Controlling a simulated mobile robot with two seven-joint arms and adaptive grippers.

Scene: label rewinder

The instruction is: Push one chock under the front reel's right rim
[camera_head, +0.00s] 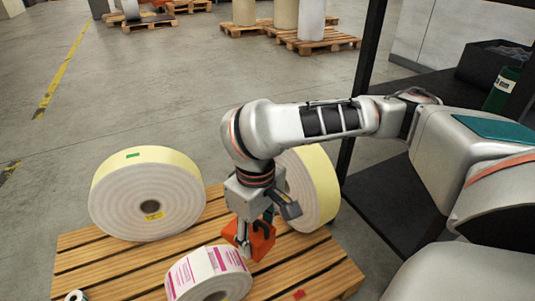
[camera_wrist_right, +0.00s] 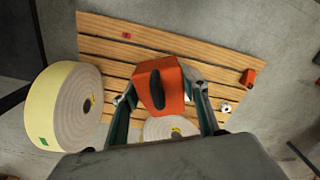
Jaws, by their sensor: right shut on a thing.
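The front reel (camera_head: 208,276) is white with pink labels and lies at the bottom of the head view. Its near part is cut off by the frame. My right gripper (camera_head: 255,237) is shut on an orange chock (camera_head: 263,241), just beyond the reel's right rim. I cannot tell whether chock and rim touch, or whether the chock rests on the pallet. In the right wrist view the chock (camera_wrist_right: 161,84) sits between both fingers and shows a dark slot. It hides most of what lies behind it. Another orange-red chock (camera_wrist_right: 248,77) lies near the pallet's edge. My left gripper is out of view.
The wooden pallet (camera_head: 110,262) also bears a large yellow-edged reel (camera_head: 148,193) at back left and another (camera_head: 314,186) at back right, partly behind my arm. A small roll (camera_head: 76,296) and a red scrap (camera_head: 299,295) lie near its front. A dark frame post (camera_head: 368,60) stands right.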

